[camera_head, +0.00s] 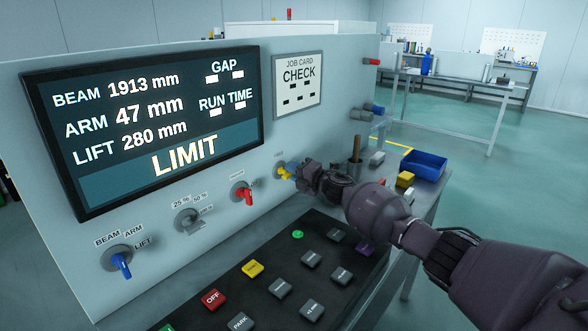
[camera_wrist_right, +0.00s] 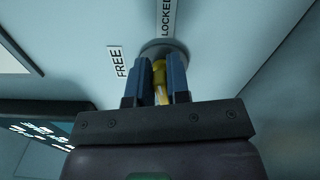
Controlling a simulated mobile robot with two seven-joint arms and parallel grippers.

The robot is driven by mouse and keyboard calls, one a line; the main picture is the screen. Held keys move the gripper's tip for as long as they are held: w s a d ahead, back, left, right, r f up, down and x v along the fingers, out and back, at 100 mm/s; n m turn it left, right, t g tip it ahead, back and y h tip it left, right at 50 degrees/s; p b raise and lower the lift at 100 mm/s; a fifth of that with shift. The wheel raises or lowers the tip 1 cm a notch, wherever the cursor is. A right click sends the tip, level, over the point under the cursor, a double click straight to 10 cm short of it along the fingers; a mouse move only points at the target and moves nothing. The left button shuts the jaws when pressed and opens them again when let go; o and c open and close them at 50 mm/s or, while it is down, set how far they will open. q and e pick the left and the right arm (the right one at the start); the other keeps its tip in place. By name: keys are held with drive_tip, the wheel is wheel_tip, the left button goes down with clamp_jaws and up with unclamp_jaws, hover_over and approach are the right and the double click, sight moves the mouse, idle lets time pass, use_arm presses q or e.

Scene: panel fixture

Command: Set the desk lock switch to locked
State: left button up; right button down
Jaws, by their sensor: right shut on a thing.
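The desk lock switch is a small yellow-handled rotary switch (camera_head: 281,169) on the pale upright panel, the rightmost in its row. In the right wrist view its yellow handle (camera_wrist_right: 159,76) sits between the two blue-grey fingers, in front of a grey round base. My right gripper (camera_head: 290,172) is shut on this handle. A FREE label (camera_wrist_right: 117,63) is to the left of the base and a LOCKED label (camera_wrist_right: 167,17) is above it in that view. The fingers cover much of the handle, so I cannot tell exactly which label it points to. My left gripper is not in view.
A red switch (camera_head: 243,194), a grey switch (camera_head: 189,221) and a blue switch (camera_head: 122,262) line the panel. A dark button console (camera_head: 262,298) lies below. A screen (camera_head: 150,120) reads LIMIT. A blue bin (camera_head: 424,165) stands behind my right arm.

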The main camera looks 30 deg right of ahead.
drive_tip(key=shift+f+m, duration=0.2)
drive_tip(key=shift+m, duration=1)
drive_tip(key=c, duration=1.2)
unclamp_jaws()
drive_tip(key=shift+o, duration=0.2)
drive_tip(key=p+v, duration=0.3)
drive_tip(key=v, duration=0.8)
